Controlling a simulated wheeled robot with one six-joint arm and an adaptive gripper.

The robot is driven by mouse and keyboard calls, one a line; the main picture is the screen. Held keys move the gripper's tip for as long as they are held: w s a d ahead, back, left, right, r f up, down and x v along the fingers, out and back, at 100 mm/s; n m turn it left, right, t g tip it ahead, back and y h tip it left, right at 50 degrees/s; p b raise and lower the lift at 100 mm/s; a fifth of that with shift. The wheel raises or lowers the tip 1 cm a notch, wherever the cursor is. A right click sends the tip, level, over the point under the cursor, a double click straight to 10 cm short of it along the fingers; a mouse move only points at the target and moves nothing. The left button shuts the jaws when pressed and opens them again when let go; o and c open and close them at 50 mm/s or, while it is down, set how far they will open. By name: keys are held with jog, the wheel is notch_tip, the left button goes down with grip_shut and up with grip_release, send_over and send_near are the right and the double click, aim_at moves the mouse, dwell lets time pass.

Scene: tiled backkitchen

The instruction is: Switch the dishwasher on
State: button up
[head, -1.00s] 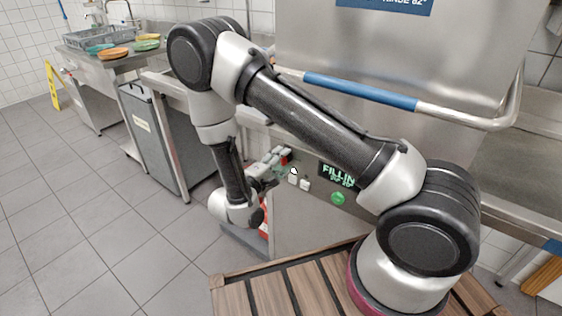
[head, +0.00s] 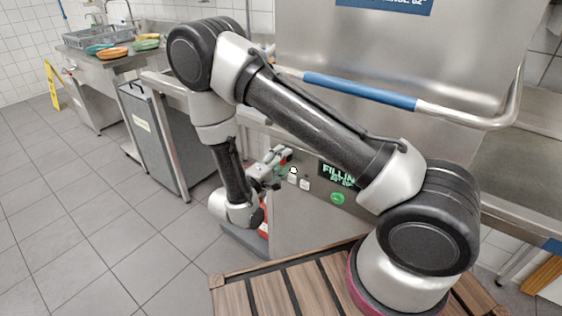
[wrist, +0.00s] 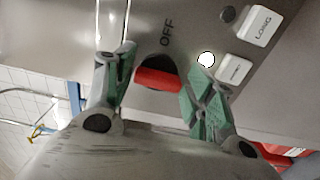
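The dishwasher's steel front panel (head: 310,222) is at the centre of the head view, with a lit display (head: 337,175) reading "FILLING" and a round green button (head: 338,198). In the wrist view a red switch handle (wrist: 157,79) sits in a dark round recess, with "OFF" printed on the panel above it. My gripper (wrist: 160,82) is open, its green-padded fingers apart on either side of the red handle. I cannot tell whether either pad touches it. In the head view my gripper (head: 270,172) is at the panel's left end and largely covers the red switch (head: 285,160).
White buttons, one marked "LONG" (wrist: 262,25), and a small white light (wrist: 206,59) are right of the switch. The hood's blue-gripped handle (head: 360,91) runs above my arm.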

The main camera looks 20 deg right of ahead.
jog(key=shift+o, duration=0.4)
jog(key=v, duration=1.2)
jog(key=shift+a, duration=0.1)
